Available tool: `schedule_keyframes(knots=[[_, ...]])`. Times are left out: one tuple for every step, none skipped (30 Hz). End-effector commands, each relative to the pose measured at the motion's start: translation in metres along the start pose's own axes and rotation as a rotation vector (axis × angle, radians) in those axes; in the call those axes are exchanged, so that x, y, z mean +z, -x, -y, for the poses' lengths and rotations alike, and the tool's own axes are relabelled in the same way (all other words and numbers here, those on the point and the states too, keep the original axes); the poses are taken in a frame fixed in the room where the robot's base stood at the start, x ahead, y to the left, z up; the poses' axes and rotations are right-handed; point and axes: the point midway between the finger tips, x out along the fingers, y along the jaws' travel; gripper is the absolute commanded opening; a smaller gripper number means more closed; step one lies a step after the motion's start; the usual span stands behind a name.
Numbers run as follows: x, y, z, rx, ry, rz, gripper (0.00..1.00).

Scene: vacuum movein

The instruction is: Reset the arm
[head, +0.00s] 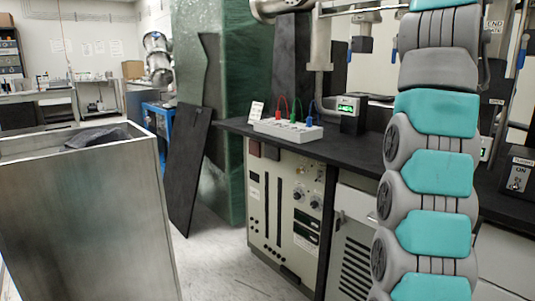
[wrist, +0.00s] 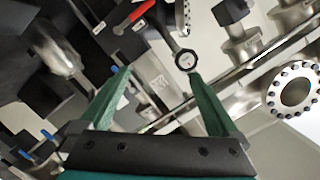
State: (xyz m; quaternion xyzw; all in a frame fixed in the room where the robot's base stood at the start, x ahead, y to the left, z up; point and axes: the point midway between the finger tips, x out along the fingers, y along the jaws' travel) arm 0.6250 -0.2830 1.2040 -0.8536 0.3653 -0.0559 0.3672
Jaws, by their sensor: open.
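My gripper (wrist: 152,85) shows in the wrist view with its two green fingers spread apart. Nothing is between the fingers. Beyond the fingertips are metal pipework and a round black-rimmed gauge or cap (wrist: 186,60). My grey and teal arm (head: 437,175) stands upright on the right side of the head view. The gripper itself is not in the head view.
A black-topped bench (head: 350,147) with a white box of coloured cables (head: 287,131) stands beside my arm. Metal pipes (head: 320,45) hang above it. A metal bin (head: 85,220) stands at left. A flange (wrist: 293,90) is at right in the wrist view.

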Motion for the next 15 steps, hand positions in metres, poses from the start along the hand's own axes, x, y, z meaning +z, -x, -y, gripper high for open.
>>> schedule_keyframes(knots=[[0.008,0.0,0.002,0.006,0.035,0.03,0.96],[0.015,0.0,0.002,0.01,0.062,0.053,0.96],[0.025,-0.001,0.003,0.014,0.096,0.082,0.96],[0.034,-0.002,0.003,0.02,0.127,0.108,0.96],[0.043,-0.002,0.002,0.024,0.155,0.133,0.96],[0.053,0.0,0.001,0.027,0.192,0.164,0.96],[0.062,0.0,0.0,0.032,0.22,0.19,0.96],[0.071,0.001,-0.002,0.034,0.247,0.214,0.96],[0.083,0.002,-0.005,0.04,0.285,0.249,0.96],[0.091,0.004,-0.007,0.042,0.311,0.272,0.96],[0.1,0.007,-0.01,0.043,0.338,0.297,0.96],[0.113,0.009,-0.014,0.048,0.374,0.331,0.96],[0.122,0.012,-0.018,0.05,0.401,0.356,0.96],[0.131,0.015,-0.022,0.053,0.427,0.382,0.96],[0.142,0.02,-0.027,0.053,0.461,0.413,0.96]])
